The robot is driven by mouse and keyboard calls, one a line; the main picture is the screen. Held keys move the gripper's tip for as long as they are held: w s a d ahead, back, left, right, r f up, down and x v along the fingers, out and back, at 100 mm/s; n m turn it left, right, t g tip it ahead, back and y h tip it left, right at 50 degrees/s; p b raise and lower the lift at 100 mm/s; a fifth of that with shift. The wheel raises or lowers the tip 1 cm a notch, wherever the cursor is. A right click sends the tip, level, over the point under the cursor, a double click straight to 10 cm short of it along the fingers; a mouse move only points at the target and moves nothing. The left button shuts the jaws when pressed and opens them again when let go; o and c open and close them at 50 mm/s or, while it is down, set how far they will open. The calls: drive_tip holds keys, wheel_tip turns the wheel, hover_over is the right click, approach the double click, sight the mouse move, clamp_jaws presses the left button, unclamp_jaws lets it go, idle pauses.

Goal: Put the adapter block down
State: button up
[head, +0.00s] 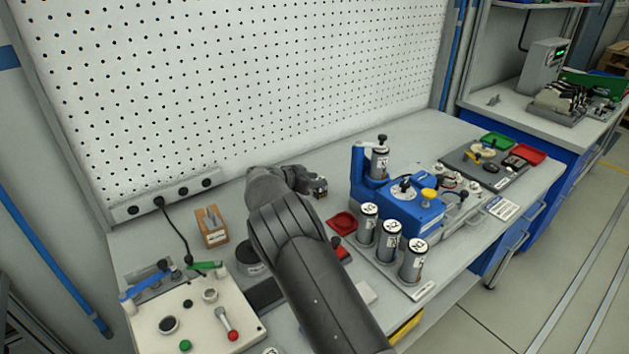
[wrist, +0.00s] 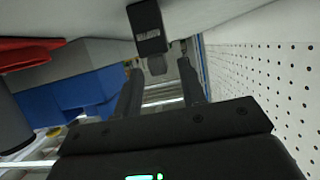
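The adapter block is a small dark block with a pale printed label and a grey stub. In the wrist view the block (wrist: 148,27) is just beyond my fingertips, with its stub between them. My gripper (wrist: 160,68) has its two fingers apart, with gaps visible on both sides of the stub. In the head view the block (head: 320,188) shows beside my gripper (head: 309,184), over the rear middle of the bench. I cannot tell whether the block touches the bench top.
A red tray (head: 343,222) and a blue fixture (head: 410,212) are to the right. Several labelled cylinders (head: 390,240) stand in front of the fixture. A wooden holder (head: 212,230) and control panel (head: 190,318) are on the left. The pegboard (head: 240,80) rises behind.

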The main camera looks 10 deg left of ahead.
drive_tip(key=v, duration=1.2)
drive_tip(key=shift+d+r, duration=0.15)
drive_tip(key=shift+r, duration=0.05)
drive_tip(key=s+d+r+n+g+y, duration=0.15)
drive_tip(key=s+d+r, duration=0.3)
drive_tip(key=d, duration=0.45)
drive_tip(key=s+d+r+g+y, duration=0.2)
drive_tip(key=s+d+r, duration=0.25)
drive_tip(key=d, duration=0.45)
drive_tip(key=s+d+r+n+g+y, duration=0.1)
drive_tip(key=s+d+r+g, duration=0.15)
drive_tip(key=d+r, duration=0.45)
drive_tip(key=s+d+n+y, duration=0.3)
drive_tip(key=s+d, duration=0.6)
drive_tip(key=s, duration=0.6)
drive_tip(key=s+d+f+n+t+y, duration=0.1)
drive_tip(key=s, duration=0.7)
drive_tip(key=s+d+f+n+t+y, duration=0.1)
drive_tip(key=s+n, duration=0.1)
drive_tip(key=s, duration=0.6)
drive_tip(key=shift+s+f, duration=0.25)
drive_tip(key=shift+s, duration=0.15)
drive_tip(key=shift+n, duration=0.25)
